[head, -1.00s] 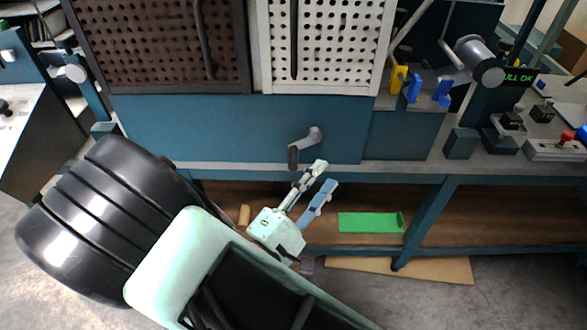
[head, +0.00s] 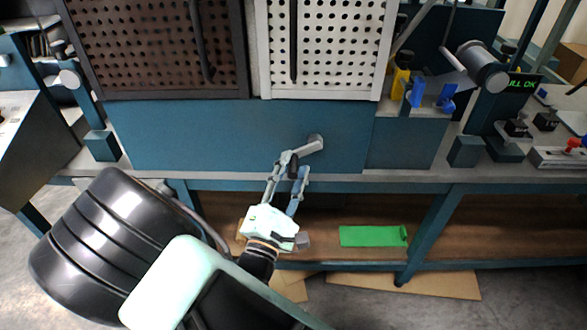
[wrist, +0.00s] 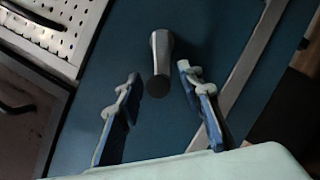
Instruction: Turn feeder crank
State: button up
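The feeder crank is a grey arm (head: 307,147) on the blue front panel, with a dark handle (head: 293,166) at its lower left end. My gripper (head: 295,167) is open in the head view, its two fingers reaching up around the handle. In the wrist view, the crank's grey arm (wrist: 160,53) and round dark handle end (wrist: 158,87) show between the two spread fingers of my gripper (wrist: 159,75). Gaps show on both sides, so neither finger appears to touch the handle. How deep the handle sits between the fingers is hard to tell.
A brown perforated panel (head: 150,50) and a white one (head: 335,50) stand above the crank. The bench edge (head: 400,182) runs just below it. A green piece (head: 370,236) lies on the lower shelf. Blue clamps (head: 432,96) and a grey cylinder (head: 482,66) are at right.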

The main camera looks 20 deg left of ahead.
jog(key=shift+w+r, duration=0.1)
jog(key=shift+w, duration=0.2)
grip_shut()
